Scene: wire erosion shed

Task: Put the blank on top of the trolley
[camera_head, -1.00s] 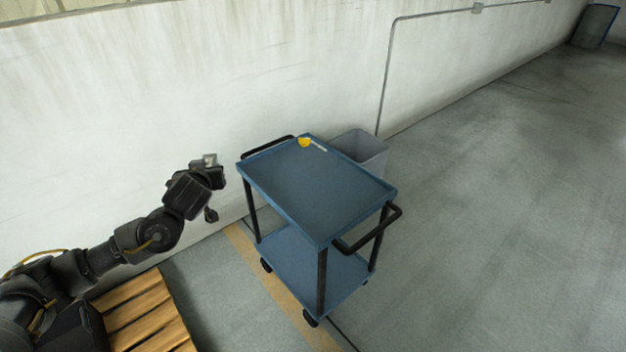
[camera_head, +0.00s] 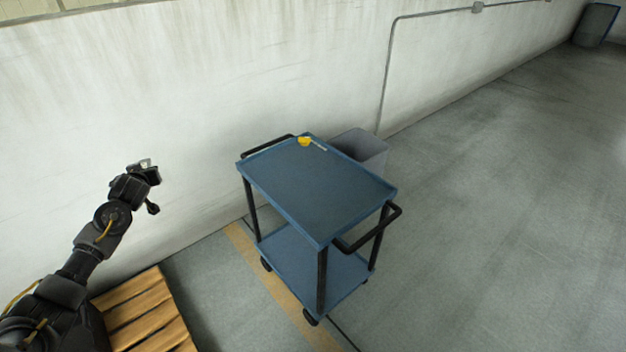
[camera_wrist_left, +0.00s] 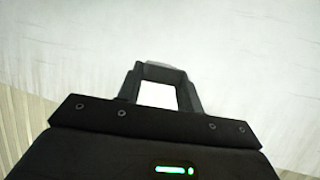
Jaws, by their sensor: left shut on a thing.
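The blue two-tier trolley (camera_head: 320,195) stands on the floor near the wall in the head view, its top tray level. My left gripper (camera_head: 147,165) is to the left of the trolley, apart from it, in front of the white wall. It is shut on a small grey piece, the blank (camera_head: 145,161), of which only a bit shows at the fingertips. In the left wrist view the gripper's fingers (camera_wrist_left: 162,75) show with a grey edge between their tips. My right gripper is not in view.
A yellow object with a pale handle (camera_head: 305,142) lies at the tray's far edge. A grey bin (camera_head: 362,150) stands behind the trolley. A wooden pallet (camera_head: 145,312) lies at the lower left. The floor to the right is open.

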